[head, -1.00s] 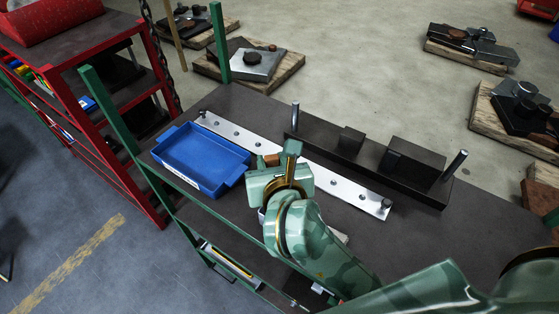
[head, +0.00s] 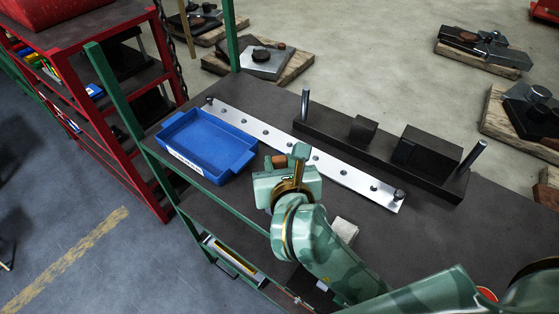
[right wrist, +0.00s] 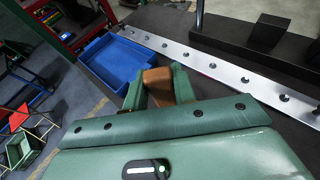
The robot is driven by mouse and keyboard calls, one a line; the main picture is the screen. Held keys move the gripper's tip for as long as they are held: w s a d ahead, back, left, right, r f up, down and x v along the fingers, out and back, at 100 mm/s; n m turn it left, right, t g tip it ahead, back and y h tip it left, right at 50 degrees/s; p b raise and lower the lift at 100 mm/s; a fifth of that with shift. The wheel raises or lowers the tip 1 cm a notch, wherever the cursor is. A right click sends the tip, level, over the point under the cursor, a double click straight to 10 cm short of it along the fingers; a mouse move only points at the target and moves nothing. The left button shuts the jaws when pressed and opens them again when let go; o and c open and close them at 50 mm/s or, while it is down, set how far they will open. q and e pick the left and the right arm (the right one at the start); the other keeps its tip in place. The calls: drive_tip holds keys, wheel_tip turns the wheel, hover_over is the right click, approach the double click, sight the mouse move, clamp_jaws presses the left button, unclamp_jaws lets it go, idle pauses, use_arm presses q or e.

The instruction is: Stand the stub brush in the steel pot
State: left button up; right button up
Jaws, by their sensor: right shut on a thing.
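My right gripper (head: 290,160) is over the dark bench top, just right of the blue tray. It is shut on a brown wooden piece (head: 278,161), which I take to be the stub brush. The piece also shows between the fingers in the right wrist view (right wrist: 158,84). Its lower part is hidden by the fingers and hand, so I see no bristles. I cannot make out the steel pot in either view. My left gripper is not in view.
The blue tray (head: 172,125) looks empty. A drilled steel strip (head: 328,166) runs behind the gripper. A black fixture (head: 335,137) with upright pins and blocks stands beyond it. A pale block (head: 345,230) lies beside my right arm. The right part of the bench is fairly clear.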

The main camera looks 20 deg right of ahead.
use_arm(q)
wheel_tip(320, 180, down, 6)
drive_tip(key=b, duration=0.5)
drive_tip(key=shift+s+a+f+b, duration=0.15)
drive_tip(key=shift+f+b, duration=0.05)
drive_tip(key=shift+b, duration=0.1)
use_arm(e)
drive_tip(key=shift+f, duration=3.55)
drive_tip(key=o, duration=0.9)
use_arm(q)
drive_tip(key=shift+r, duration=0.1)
use_arm(e)
drive_tip(key=shift+o, duration=0.2)
